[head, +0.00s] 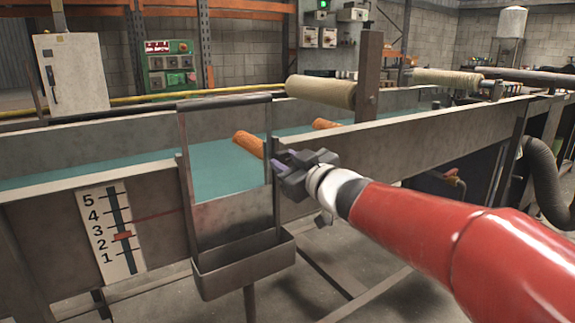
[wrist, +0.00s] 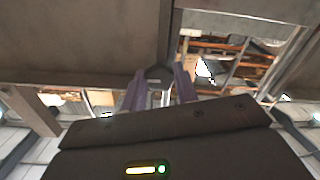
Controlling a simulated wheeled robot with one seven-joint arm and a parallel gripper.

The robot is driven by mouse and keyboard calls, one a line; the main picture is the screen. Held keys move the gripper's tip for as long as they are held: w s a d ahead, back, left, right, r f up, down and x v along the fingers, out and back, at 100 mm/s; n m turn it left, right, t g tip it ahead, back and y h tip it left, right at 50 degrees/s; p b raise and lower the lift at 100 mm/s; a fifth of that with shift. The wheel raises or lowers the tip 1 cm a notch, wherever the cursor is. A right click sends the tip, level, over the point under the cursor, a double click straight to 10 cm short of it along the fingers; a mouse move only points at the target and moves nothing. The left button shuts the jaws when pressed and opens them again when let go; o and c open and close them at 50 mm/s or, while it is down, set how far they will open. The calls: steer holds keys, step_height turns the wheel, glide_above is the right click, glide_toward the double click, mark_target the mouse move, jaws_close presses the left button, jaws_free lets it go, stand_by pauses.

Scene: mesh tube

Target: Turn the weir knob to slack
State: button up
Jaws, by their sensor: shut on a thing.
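My gripper (head: 278,164) is at the right edge of the weir's upright frame on the side of the trough. In the wrist view its two purple fingers (wrist: 158,92) stand on either side of a small dark knob (wrist: 158,73), shut on it. In the head view the fingers and my wrist hide the knob, and its pointing direction cannot be told. The weir (head: 235,217) is a metal gate with a box below it. A white scale (head: 112,262) marked 1 to 5 is to the left, its red pointer (head: 122,236) between 2 and 3.
The long metal trough (head: 440,137) holds teal water (head: 60,180) with orange cylinders (head: 248,143) in it. A post (head: 369,75) and a beige roller (head: 320,90) rise behind my gripper. Open floor lies below the trough.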

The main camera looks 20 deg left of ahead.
steer(key=shift+n, duration=0.8)
steer(key=o, duration=1)
steer(key=shift+d, duration=0.1)
steer(key=v, duration=0.7)
steer(key=shift+s+d, duration=0.2)
steer(key=shift+s, duration=0.05)
